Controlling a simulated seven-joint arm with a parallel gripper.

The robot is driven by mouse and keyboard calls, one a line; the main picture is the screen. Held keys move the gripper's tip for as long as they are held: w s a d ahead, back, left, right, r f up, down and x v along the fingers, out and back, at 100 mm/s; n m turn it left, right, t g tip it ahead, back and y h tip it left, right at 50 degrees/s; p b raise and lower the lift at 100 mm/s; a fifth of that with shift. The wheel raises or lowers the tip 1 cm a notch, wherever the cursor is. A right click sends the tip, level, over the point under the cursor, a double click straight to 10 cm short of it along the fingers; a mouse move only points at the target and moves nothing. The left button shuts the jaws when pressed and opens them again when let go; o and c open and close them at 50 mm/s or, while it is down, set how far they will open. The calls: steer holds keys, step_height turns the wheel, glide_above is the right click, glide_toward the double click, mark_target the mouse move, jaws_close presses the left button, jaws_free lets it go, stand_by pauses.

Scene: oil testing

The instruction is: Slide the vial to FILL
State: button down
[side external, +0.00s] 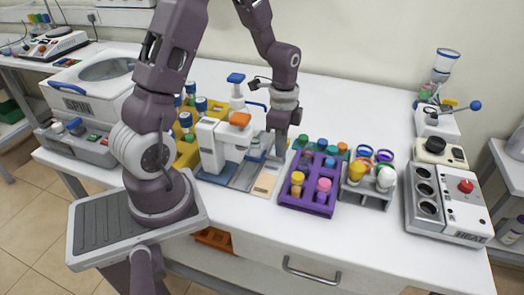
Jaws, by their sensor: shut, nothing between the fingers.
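A small vial with a bluish top (254,147) stands in the white dispensing station (209,143), just right of its column. It is small here, and its lower part is hard to make out. My gripper (281,152) points down just right of the vial, low over the station's right side. Its fingers are shut with nothing held. I cannot tell whether they touch the vial. I cannot read a FILL label from this view.
A purple rack (307,207) of capped vials stands close to the right of my gripper, with a grey cup stand (368,194) beyond. A yellow rack (186,153) and the SPIN machine (85,106) are at left.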

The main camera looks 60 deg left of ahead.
steer(key=w+a, duration=0.5)
stand_by(1.0)
stand_by(0.3)
step_height(320, 180, up, 8)
steer(key=w+a, duration=0.1)
steer(key=shift+w+a+f, duration=0.2)
steer(key=shift+w+f, duration=0.05)
stand_by(1.1)
